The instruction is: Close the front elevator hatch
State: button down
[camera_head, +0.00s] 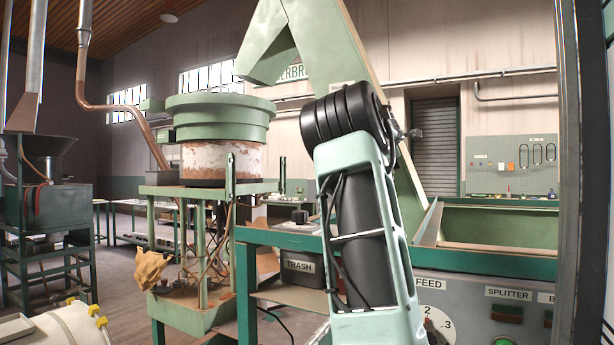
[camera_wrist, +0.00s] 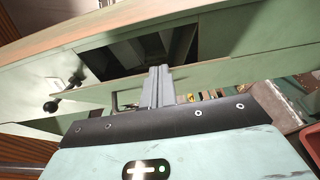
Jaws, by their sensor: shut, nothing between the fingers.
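The green elevator casing (camera_head: 345,45) rises at an angle behind my arm in the head view. In the wrist view, the casing (camera_wrist: 250,30) crosses the top and has a dark rectangular opening (camera_wrist: 125,52), so its inside shows. Left of the opening are a small white plate and black knobs (camera_wrist: 50,106). I cannot tell which panel is the hatch door. My gripper (camera_wrist: 158,72) is shut and empty, its fingertips close to the lower edge of the opening. Whether they touch it is unclear. In the head view my gripper is hidden behind my arm.
A green hopper machine (camera_head: 218,115) stands left of my arm. A green-framed bench with a dark TRASH bin (camera_head: 303,265) is in front. A control panel with FEED and SPLITTER labels (camera_head: 470,300) and a green trough (camera_head: 500,224) are at right. A dark post (camera_head: 583,170) stands far right.

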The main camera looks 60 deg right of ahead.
jog(key=d+n+t+y+p, duration=0.1)
jog(key=d+p, duration=0.1)
jog(key=s+d+n+t+y+p, duration=0.1)
jog(key=d+t+p, duration=0.1)
jog(key=d+p, duration=0.1)
jog(key=s+d+r+n+t+y+p, duration=0.1)
jog(key=d+p, duration=0.1)
jog(key=shift+s+d+t+y+p, duration=0.25)
jog(key=shift+d+t+y+p, duration=0.05)
jog(key=shift+d+p, duration=0.1)
dwell(0.6)
